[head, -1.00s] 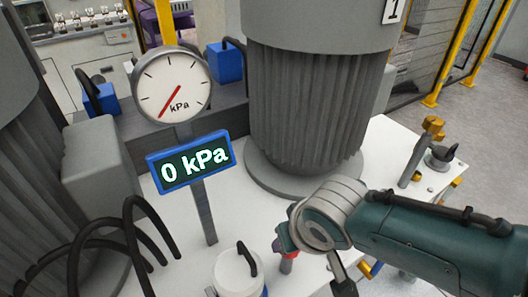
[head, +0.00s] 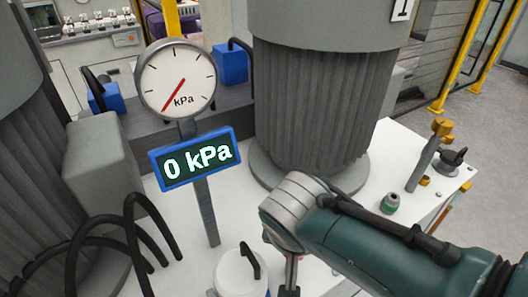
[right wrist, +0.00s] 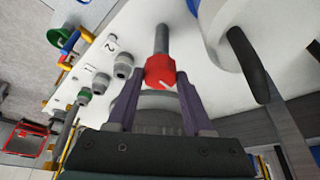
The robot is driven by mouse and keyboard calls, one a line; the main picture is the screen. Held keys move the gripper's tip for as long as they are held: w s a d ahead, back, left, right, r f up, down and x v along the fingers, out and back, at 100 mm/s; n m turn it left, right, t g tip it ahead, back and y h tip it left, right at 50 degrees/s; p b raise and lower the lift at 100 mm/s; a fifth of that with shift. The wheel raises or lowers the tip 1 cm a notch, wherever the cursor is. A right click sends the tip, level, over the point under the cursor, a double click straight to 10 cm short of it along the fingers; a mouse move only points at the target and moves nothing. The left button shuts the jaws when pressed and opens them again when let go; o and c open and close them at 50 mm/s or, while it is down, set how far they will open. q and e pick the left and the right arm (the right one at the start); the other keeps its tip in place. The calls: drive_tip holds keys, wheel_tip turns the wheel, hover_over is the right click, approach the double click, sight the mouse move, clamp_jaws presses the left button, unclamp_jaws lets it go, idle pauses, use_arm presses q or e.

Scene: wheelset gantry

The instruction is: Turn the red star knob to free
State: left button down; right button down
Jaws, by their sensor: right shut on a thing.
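The red star knob (right wrist: 160,70) shows in the right wrist view at the end of a grey stem, above the white deck. A short white mark is on its face, slanting toward the lower right. My right gripper (right wrist: 160,78) has one dark finger on each side of the knob and is shut on it. In the head view, my right wrist and forearm cover the knob. The gauge (head: 176,80) has its red needle toward the lower left, and the blue display (head: 195,158) below it reads 0 kPa. My left gripper is not in view.
A large grey ribbed cylinder (head: 322,110) stands behind my right arm. A white canister (head: 240,275) with a black handle is close to the arm's left. Black hoses (head: 130,225) loop at the left. A green-ringed fitting (head: 390,203) and a yellow-topped post (head: 428,160) stand at right.

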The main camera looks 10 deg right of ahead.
idle(0.3)
drive_tip(key=shift+c, duration=1.5)
unclamp_jaws()
drive_tip(key=p+v, duration=0.6)
drive_tip(key=v, duration=0.4)
drive_tip(key=shift+d, duration=0.1)
